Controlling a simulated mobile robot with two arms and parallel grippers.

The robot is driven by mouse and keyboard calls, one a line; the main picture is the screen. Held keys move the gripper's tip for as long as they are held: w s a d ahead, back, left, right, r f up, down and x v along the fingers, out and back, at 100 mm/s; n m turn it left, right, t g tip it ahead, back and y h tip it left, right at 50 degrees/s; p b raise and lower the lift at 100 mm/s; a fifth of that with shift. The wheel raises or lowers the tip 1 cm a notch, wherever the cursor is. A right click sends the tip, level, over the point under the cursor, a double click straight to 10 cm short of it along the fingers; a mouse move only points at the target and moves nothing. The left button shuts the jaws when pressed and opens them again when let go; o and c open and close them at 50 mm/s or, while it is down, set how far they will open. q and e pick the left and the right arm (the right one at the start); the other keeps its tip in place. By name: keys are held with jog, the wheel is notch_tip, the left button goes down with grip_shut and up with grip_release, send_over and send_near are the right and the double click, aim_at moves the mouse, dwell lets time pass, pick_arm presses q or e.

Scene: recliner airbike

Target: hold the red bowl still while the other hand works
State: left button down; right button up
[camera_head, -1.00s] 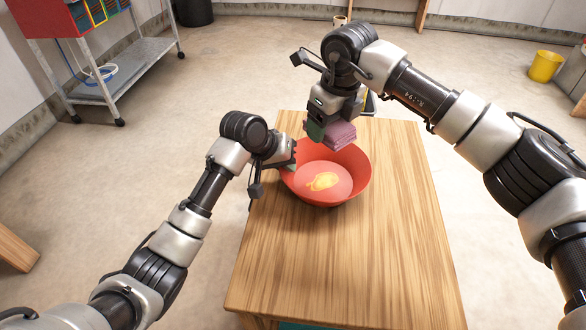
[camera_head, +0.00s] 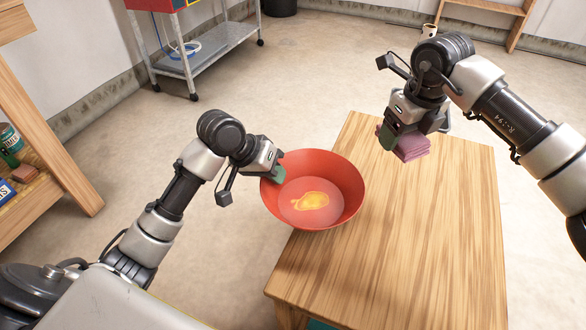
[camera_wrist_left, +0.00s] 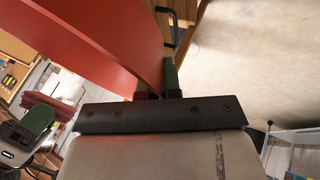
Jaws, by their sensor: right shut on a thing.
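The red bowl (camera_head: 345,205) has a yellow-orange patch (camera_head: 311,201) on its inside bottom. It overlaps the left edge of the wooden table (camera_head: 400,265), partly beyond it; I cannot tell whether it touches the top. My left gripper (camera_head: 277,174) is shut on the bowl's left rim. In the left wrist view the bowl wall (camera_wrist_left: 110,35) runs down between the fingers. My right gripper (camera_head: 394,137) is shut on a folded pink cloth (camera_head: 408,146) near the table's far end, apart from the bowl. The cloth also shows in the left wrist view (camera_wrist_left: 48,103).
A wooden shelf (camera_head: 55,150) with cans and boxes stands at the left. A metal cart (camera_head: 205,45) with a red top stands behind. The table's near and right parts are clear. Open floor lies between shelf and table.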

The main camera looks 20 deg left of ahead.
aim_at(350, 169)
pick_arm(q)
jog(key=shift+s+a, duration=0.1)
jog(key=shift+a, duration=0.05)
dwell(0.3)
jog(key=shift+w+d, duration=1.85)
jog(key=shift+d, duration=0.55)
jog(key=shift+w+d, duration=1.8)
jog(key=shift+d, duration=0.6)
jog(key=shift+w+d, duration=1.85)
jog(key=shift+d, duration=0.55)
jog(key=shift+f, duration=0.35)
jog(key=shift+f, duration=1.3)
jog(key=c, duration=1.6)
grip_release()
jog(key=shift+o, duration=0.2)
